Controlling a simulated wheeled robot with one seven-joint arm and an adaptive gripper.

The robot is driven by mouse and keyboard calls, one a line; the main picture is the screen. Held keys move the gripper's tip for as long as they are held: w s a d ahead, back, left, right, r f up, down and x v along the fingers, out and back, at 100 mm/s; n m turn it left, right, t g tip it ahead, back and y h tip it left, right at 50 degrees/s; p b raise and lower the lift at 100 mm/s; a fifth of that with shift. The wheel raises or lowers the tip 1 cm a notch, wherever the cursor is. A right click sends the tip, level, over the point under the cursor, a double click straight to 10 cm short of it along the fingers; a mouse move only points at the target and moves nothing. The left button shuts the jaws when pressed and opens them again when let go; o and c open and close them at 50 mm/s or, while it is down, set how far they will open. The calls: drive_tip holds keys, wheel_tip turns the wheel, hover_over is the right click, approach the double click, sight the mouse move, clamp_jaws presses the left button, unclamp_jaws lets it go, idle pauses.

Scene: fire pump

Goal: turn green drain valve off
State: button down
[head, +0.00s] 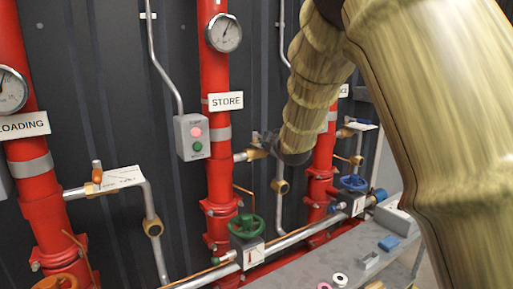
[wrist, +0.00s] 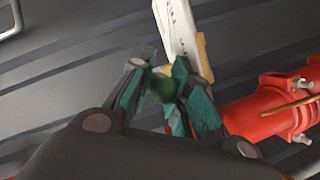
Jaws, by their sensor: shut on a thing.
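The green drain valve is at the middle red pipe marked STORE. Its brass body (head: 255,153) shows in the head view just left of my arm's end. In the wrist view its dark green rounded handle (wrist: 162,88) sits between the teal pads of my gripper (wrist: 165,85). My gripper is shut on this handle. The valve's brass part (wrist: 204,57) shows behind the right finger, beside a white plate (wrist: 178,27). In the head view my gripper (head: 266,138) is small and mostly hidden by my arm, so the handle's angle is hard to tell.
An orange-handled valve (head: 97,174) is at left. A grey button box (head: 192,137) hangs left of the STORE pipe. A grey bench (head: 345,262) holds small parts.

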idle(0.4)
drive_tip(key=c, duration=1.3)
unclamp_jaws()
drive_tip(key=shift+s, duration=0.15)
drive_tip(key=v, duration=1.1)
drive_tip(key=shift+s+r, duration=0.1)
drive_tip(key=shift+s, duration=0.3)
